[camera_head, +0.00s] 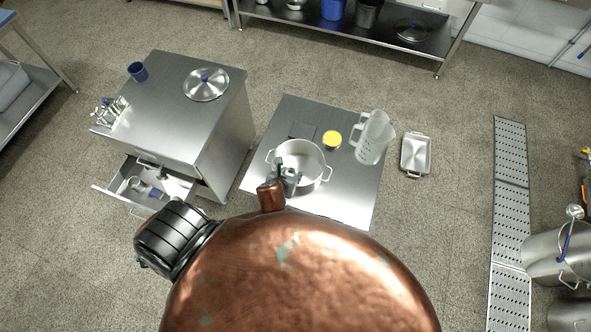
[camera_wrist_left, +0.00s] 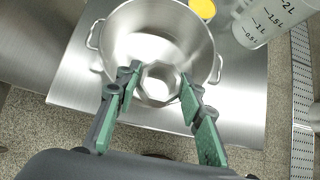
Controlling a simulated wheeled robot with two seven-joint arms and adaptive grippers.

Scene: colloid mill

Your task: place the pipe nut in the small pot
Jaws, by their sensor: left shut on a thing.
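The small pot (camera_head: 314,157) is a wide silver pot with two side handles. It stands on a steel table, and in the left wrist view the pot (camera_wrist_left: 118,30) fills the upper middle. My left gripper (camera_head: 284,178) is over the pot's near side in the head view. My right gripper is not in view.
On the steel table (camera_head: 350,200) behind the pot stand a yellow-topped container (camera_head: 332,139) and a clear measuring jug (camera_head: 373,138). A cabinet (camera_head: 170,100) with an open drawer (camera_head: 125,190) stands left. A metal tray (camera_head: 415,155) lies right of the table.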

